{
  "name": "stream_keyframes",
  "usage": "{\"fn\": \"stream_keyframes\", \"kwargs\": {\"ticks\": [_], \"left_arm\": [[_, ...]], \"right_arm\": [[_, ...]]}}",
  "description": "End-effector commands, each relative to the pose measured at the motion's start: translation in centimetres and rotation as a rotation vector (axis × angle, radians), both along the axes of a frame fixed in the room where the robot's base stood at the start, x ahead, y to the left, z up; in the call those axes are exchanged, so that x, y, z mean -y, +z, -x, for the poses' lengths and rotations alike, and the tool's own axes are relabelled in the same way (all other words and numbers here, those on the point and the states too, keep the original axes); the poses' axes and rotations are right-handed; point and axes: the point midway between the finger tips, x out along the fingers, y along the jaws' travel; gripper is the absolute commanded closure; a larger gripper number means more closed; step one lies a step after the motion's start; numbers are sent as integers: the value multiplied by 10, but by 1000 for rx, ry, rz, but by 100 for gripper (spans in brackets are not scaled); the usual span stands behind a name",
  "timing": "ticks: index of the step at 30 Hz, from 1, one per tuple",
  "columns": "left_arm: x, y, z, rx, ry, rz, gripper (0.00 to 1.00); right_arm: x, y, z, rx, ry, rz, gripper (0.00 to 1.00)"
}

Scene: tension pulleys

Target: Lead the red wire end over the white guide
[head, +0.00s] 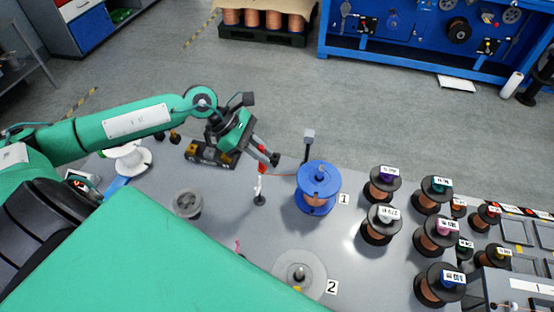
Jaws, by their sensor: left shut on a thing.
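My left gripper (268,156) comes in from the left, fingers pointing down to the right. It is shut on the red wire end (275,159), which is small and partly covered by the fingers. A thin copper-coloured wire (284,174) runs between the gripper area and the blue spool (319,175) at label 1. The white guide (259,186), a thin upright post on a dark round foot, stands just below the fingertips in the picture, left of the spool. I cannot tell whether wire and guide touch. My right gripper is not in view.
A grey pulley (187,203) stands to the left and a pale round disc (299,274) lies near label 2. A black post with a grey head (308,141) rises behind the spool. Several labelled copper spools (381,222) crowd the right side.

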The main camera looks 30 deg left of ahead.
Motion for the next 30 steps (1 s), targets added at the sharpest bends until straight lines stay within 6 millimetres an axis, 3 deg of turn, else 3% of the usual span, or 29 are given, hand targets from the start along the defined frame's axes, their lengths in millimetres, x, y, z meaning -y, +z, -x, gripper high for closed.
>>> {"fn": "stream_keyframes", "kwargs": {"ticks": [4,11,15,30], "left_arm": [[-22,-4,5,-3,3,-5,100],[-52,-2,12,-4,2,-5,100],[-66,0,16,-6,2,-2,100],[-77,0,18,1,1,0,100]], "right_arm": [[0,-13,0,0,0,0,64],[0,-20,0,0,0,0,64],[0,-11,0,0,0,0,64],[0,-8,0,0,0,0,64]]}}
